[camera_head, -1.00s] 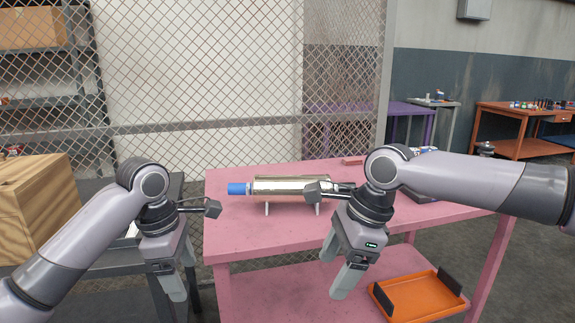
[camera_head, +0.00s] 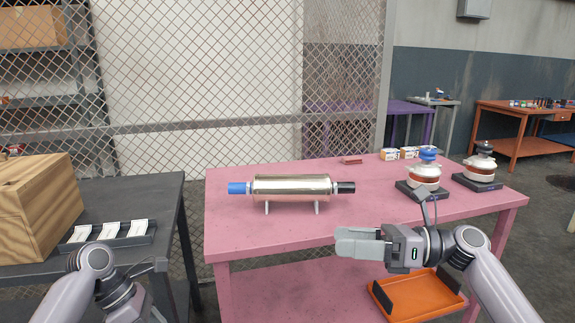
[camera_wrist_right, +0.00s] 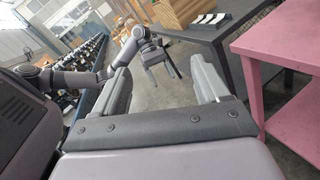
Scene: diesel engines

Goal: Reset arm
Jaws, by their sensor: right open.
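My right gripper (camera_head: 348,243) is level in front of the pink table's front edge, pointing left, empty. In the right wrist view its two fingers (camera_wrist_right: 163,82) stand wide apart with nothing between them. My left arm is low at the left in the head view, its gripper mostly cut off by the bottom edge. In the right wrist view my left gripper (camera_wrist_right: 164,72) shows two separated fingers with nothing between them. A shiny metal cylinder (camera_head: 290,187) with a blue left end and black right end lies on small supports on the pink table (camera_head: 240,225).
Two round parts on dark bases, one blue-topped (camera_head: 425,172) and one dark-topped (camera_head: 481,165), stand at the table's right. An orange tray (camera_head: 415,300) is on the lower shelf. A wooden crate (camera_head: 40,205) and dark tray (camera_head: 110,235) sit on the grey left table.

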